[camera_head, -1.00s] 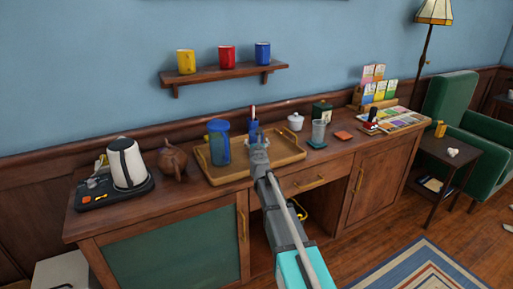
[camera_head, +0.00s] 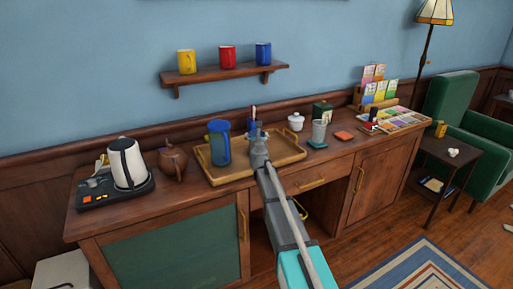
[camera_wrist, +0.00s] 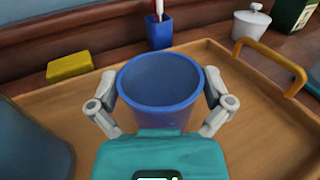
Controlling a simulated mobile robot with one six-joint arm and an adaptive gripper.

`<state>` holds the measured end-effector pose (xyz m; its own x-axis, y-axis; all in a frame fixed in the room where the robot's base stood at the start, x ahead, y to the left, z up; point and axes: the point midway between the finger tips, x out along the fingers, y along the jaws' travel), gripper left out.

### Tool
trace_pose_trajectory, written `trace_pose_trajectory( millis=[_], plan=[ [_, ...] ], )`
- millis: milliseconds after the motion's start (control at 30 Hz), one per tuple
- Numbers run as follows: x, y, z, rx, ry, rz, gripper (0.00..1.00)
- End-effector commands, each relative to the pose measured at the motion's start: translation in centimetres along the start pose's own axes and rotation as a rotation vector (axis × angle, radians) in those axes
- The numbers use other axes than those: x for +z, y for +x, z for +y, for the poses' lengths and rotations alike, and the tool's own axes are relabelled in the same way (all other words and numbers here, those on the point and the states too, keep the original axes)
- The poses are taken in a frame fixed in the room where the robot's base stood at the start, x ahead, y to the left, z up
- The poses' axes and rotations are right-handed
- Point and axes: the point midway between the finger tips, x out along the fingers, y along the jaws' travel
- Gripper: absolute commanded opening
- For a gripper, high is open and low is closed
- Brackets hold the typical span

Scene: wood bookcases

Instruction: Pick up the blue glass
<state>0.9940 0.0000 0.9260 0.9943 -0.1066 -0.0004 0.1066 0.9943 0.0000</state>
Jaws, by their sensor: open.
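The blue glass (camera_wrist: 162,82) stands upright and empty on the wooden tray (camera_wrist: 255,105) in the wrist view, its open mouth facing the camera. My gripper (camera_wrist: 160,92) is open, with one finger on each side of the glass, close to its wall. Whether the fingers touch it I cannot tell. In the head view my gripper (camera_head: 258,143) is over the tray (camera_head: 285,154) and mostly hides the glass. A blue pen cup (camera_wrist: 158,33) with red and white items stands behind the glass.
A blue pitcher (camera_head: 219,142) stands left on the tray. A yellow block (camera_wrist: 70,66) lies behind left. A teapot (camera_head: 173,163) and kettle (camera_head: 127,163) are further left; a clear glass (camera_head: 318,131) and white pot (camera_head: 295,122) are right. Mugs sit on the wall shelf (camera_head: 225,74).

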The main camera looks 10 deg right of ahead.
Motion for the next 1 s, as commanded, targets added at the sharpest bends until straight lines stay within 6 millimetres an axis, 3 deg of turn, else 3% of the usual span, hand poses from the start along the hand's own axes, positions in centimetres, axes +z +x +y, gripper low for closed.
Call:
trace_pose_trajectory(
  millis=[233,600,1000],
  plan=[
    [0.00,-0.01,-0.05,-0.001,0.000,0.000,0.98],
    [0.00,0.01,-0.10,-0.001,0.000,0.000,0.31],
    [0.28,0.02,-0.14,-0.002,0.000,0.000,0.30]
  ],
)
